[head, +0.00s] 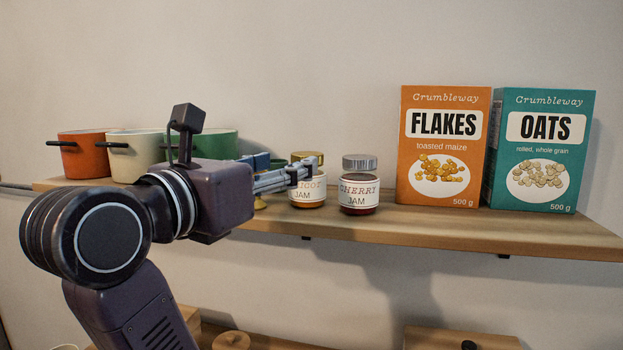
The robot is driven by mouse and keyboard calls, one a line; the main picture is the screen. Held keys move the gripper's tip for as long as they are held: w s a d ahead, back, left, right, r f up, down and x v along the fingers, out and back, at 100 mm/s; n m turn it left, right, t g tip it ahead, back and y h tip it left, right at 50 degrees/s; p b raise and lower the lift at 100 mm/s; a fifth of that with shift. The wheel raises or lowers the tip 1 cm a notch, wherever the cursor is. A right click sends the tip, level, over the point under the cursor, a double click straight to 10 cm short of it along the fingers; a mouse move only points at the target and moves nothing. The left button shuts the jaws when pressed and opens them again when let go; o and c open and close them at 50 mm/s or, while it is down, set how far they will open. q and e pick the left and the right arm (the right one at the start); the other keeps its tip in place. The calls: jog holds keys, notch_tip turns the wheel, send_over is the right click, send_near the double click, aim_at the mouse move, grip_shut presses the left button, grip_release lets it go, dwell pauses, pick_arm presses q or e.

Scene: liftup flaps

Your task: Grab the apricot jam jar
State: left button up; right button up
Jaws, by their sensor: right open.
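The apricot jam jar (309,196) stands upright on the wooden shelf, with a gold lid and a white label on which "ICOT" and "JAM" can be read. My right gripper (303,172) reaches in from the left at the jar's upper part. Its fingers are open and cover part of the lid and the label's left side. I cannot tell whether they touch the jar or are only in front of it. The cherry jam jar (359,190), with a silver lid and dark red contents, stands just to the right. My left gripper is not in view.
On the shelf (430,222), an orange flakes box (443,150) and a teal oats box (540,150) stand at the right. Orange (82,158), cream (137,160) and green (220,146) pots stand at the left. Small blue and yellow items are partly hidden behind my gripper.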

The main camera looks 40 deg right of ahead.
aim_at(307, 154)
jog(key=shift+p+x, duration=0.5)
jog(key=shift+x, duration=1)
jog(key=x, duration=0.1)
jog(key=p+x, duration=0.2)
jog(key=x, duration=0.1)
jog(key=shift+s+r, duration=0.15)
jog(key=shift+r, duration=0.15)
jog(key=shift+w+d+f, duration=0.15)
jog(key=shift+w+d, duration=0.05)
jog(key=shift+d, duration=0.25)
jog(key=shift+a, duration=0.15)
jog(key=shift+c, duration=1)
jog(key=c, duration=1)
jog(key=shift+c, duration=0.2)
jog(key=shift+r, duration=0.2)
